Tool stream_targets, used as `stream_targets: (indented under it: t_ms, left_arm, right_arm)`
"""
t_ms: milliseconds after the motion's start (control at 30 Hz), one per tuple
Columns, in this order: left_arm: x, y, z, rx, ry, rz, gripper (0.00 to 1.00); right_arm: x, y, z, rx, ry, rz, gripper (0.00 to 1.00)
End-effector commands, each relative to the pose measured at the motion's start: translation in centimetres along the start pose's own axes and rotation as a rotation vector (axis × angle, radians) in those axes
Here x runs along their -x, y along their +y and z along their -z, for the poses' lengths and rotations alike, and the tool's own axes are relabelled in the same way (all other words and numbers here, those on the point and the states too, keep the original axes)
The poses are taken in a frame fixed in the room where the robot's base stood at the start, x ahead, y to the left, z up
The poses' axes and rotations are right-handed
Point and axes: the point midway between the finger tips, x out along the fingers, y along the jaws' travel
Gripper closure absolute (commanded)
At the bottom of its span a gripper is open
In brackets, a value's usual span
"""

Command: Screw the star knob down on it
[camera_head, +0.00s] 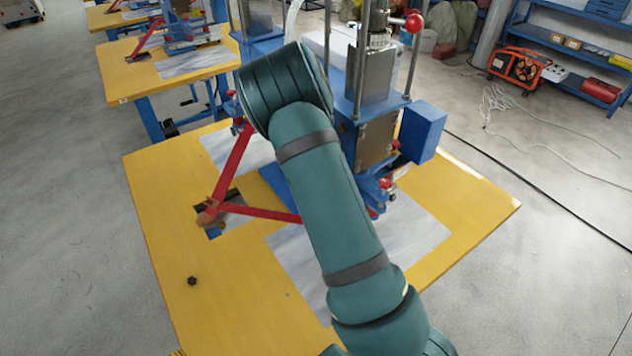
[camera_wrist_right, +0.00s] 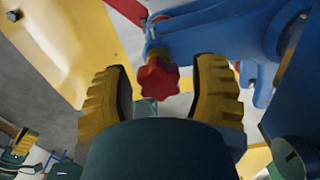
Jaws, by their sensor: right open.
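A red star knob (camera_wrist_right: 156,79) shows in the right wrist view, beside the edge of a blue machine part (camera_wrist_right: 210,30). My right gripper (camera_wrist_right: 163,74) is open, with one yellow-padded finger on each side of the knob. Gaps show between the knob and both fingers, so it is not held. In the head view my arm crosses in front of the blue weld machine (camera_head: 375,140) and my right gripper is hidden.
The machine stands on a yellow table (camera_head: 250,318) with grey plates. Red bars (camera_head: 258,212) reach across the left side. A small dark object (camera_head: 192,281) lies on the front left, where the tabletop is mostly clear. A blue block (camera_head: 421,132) juts out right.

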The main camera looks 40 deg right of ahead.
Motion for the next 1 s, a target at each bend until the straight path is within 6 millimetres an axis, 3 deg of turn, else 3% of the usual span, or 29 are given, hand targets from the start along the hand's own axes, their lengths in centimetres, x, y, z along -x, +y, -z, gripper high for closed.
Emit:
stream_targets:
  t_ms: [800, 1000]
  left_arm:
    - [-1.2, -0.5, -0.2, 0.000, 0.000, 0.000, 0.17]
    - [-1.4, -0.5, -0.2, 0.000, 0.000, 0.000, 0.17]
  right_arm:
    - [-0.2, -0.2, -0.1, 1.271, -0.008, -0.001, 0.41]
    - [-0.1, -0.2, -0.1, 1.424, -0.006, -0.001, 0.41]
